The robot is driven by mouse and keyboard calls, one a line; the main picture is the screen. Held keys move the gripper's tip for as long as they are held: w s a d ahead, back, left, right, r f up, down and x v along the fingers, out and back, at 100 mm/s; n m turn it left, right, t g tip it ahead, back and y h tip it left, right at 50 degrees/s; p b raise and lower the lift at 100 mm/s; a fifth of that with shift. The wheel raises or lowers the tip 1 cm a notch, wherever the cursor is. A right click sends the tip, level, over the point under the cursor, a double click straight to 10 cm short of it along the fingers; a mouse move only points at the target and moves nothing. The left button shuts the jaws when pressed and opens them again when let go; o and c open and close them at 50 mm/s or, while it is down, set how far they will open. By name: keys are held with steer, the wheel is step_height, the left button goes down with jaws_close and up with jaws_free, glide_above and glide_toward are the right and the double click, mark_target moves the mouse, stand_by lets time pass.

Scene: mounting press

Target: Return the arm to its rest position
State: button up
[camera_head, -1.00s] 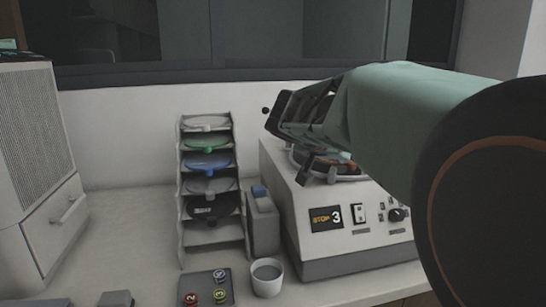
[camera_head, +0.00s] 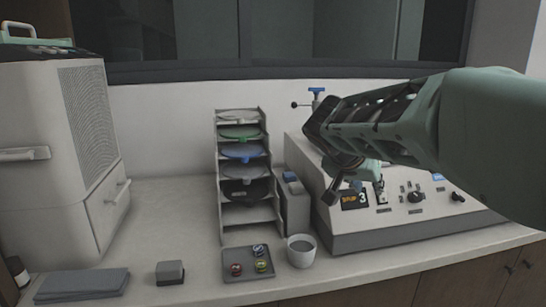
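My arm reaches in from the right edge in the head view, its pale green upper section leading to a dark gripper (camera_head: 354,188). The gripper hangs in front of the grinding machine (camera_head: 375,236), a light grey box with a dark base. Its two dark finger parts look spread apart, with nothing visible between them. It hides part of the machine's top and overlaps its front panel in the picture; I cannot tell any contact. The panel's display (camera_head: 355,200) shows "STOP 3", partly covered, beside a switch (camera_head: 382,199) and a black knob (camera_head: 415,197).
A rack (camera_head: 222,200) of coloured discs stands left of the machine. A grey cup (camera_head: 301,250) and a dark tray (camera_head: 232,272) with small round pieces stand in front. A large press cabinet (camera_head: 40,190) is at left, a dark cloth (camera_head: 82,284) and a grey block (camera_head: 170,272) near the front edge.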

steer(key=s+a+f+n+g+y, duration=0.1)
steer(key=s+a+f+n+y, duration=0.2)
steer(key=s, duration=0.6)
steer(key=s+a+f+n+y, duration=0.15)
steer(key=s+f, duration=0.25)
steer(key=s, duration=0.5)
steer(key=s+a+f+n+g+y, duration=0.15)
steer(key=s+a+f, duration=0.25)
steer(key=s, duration=0.5)
step_height(320, 180, up, 23)
steer(key=p, duration=2.2)
steer(key=shift+w+d+f+p, duration=0.2)
steer(key=shift+w+d+p, duration=0.05)
steer(key=shift+p, duration=0.05)
